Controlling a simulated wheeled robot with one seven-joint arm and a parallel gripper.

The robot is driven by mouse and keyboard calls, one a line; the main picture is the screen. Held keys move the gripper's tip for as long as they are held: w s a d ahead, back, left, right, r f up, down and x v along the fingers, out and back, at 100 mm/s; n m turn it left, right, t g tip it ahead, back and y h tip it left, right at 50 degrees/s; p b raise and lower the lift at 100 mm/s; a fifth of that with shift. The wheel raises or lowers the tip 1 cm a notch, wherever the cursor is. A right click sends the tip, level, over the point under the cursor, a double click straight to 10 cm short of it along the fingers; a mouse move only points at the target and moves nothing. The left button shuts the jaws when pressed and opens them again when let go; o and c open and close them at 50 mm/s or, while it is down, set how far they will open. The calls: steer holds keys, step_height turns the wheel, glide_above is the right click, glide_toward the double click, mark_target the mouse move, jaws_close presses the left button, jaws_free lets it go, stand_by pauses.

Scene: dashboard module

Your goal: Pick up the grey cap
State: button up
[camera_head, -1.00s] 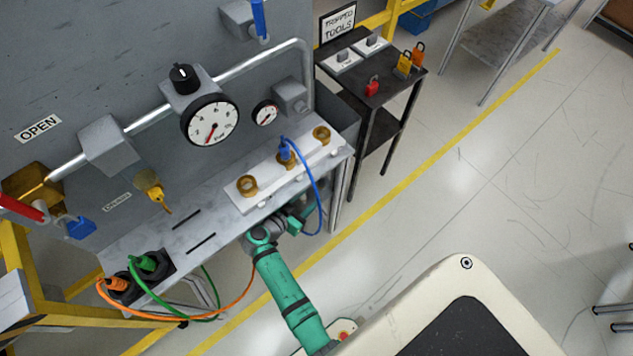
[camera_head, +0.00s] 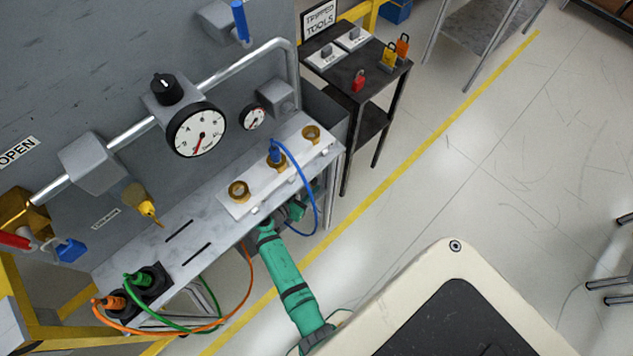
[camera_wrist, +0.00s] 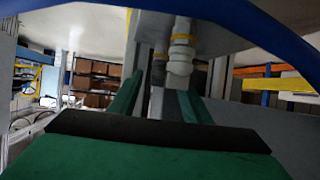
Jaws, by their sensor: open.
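I cannot clearly tell which thing is the grey cap. A pale fitting (camera_wrist: 180,62) with yellow rings hangs from the underside of a surface in the wrist view. Small pale round ends (camera_head: 293,180) show along the front edge of the white block in the head view. My gripper is open, with its green fingers (camera_wrist: 158,100) seen in the wrist view below the pale fitting and nothing seen between them.
The grey shelf (camera_head: 135,247) carries a white block (camera_head: 232,207) with brass fittings. A blue hose (camera_head: 316,200) loops down beside my arm and crosses the top of the wrist view. Orange (camera_head: 240,298) and green hoses hang left. A black tool table (camera_head: 345,85) stands behind right.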

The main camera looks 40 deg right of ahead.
mark_target(314, 182)
steer(key=shift+w+d+f, duration=0.2)
steer(key=shift+d+f, duration=0.05)
steer(key=shift+d, duration=0.15)
steer(key=shift+d+f, duration=0.1)
steer(key=shift+d, duration=0.5)
